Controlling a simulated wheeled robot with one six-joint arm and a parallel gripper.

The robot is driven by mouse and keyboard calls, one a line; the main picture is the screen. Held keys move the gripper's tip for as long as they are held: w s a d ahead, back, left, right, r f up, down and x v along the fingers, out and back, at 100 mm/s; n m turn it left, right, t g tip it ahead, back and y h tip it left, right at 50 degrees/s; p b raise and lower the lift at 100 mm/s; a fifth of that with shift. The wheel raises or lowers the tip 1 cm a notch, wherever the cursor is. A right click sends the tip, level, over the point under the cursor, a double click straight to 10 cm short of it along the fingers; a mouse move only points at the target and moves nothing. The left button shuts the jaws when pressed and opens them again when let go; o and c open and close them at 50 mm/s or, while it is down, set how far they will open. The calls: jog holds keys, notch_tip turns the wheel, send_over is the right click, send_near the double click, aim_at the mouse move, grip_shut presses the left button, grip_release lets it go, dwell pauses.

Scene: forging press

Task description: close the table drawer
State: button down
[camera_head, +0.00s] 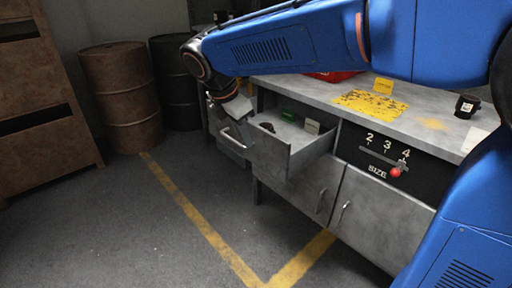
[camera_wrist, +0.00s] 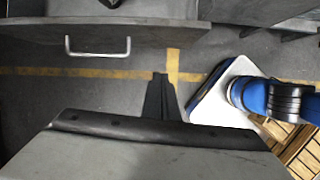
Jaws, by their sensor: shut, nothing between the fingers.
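The table drawer (camera_head: 313,151) stands open, pulled out from the grey metal table. Small items lie inside it, including a green one and a pale one. Its front panel (camera_wrist: 170,34) crosses the top of the wrist view, with a bar handle (camera_wrist: 98,52) that also shows in the head view (camera_head: 231,140). My gripper (camera_head: 238,112) is beside the drawer front, near the handle, pointing down. In the wrist view my gripper (camera_wrist: 160,80) is shut and empty, outside the panel. I cannot tell whether it touches the drawer.
The tabletop (camera_head: 325,91) holds a yellow mat, a dark mug (camera_head: 467,106) and a red container. A black size panel with a red knob (camera_head: 395,172) is right of the drawer. The floor in front is clear.

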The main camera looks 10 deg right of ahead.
aim_at(257, 150)
jog(key=shift+n, duration=0.6)
jog(key=shift+w+d+f, duration=0.7)
jog(key=shift+w+f, duration=0.35)
jog(key=shift+f, duration=0.5)
jog(key=shift+w+d+f, duration=0.65)
jog(key=shift+w+f, duration=0.45)
jog(key=shift+f, duration=0.45)
jog(key=shift+w+d+f, duration=0.7)
jog(key=shift+w+f, duration=0.35)
jog(key=shift+f, duration=0.5)
jog(key=shift+d, duration=0.1)
jog(key=w+d, duration=0.5)
jog(key=d, duration=0.2)
jog(key=w+d, duration=0.5)
jog(key=d, duration=0.1)
jog(key=w+d, duration=0.5)
jog(key=d, duration=0.2)
jog(key=shift+d, duration=0.35)
jog(key=shift+w+d, duration=0.4)
jog(key=shift+d, duration=0.1)
jog(key=shift+w+d+r, duration=0.1)
jog(key=shift+w+d, duration=0.05)
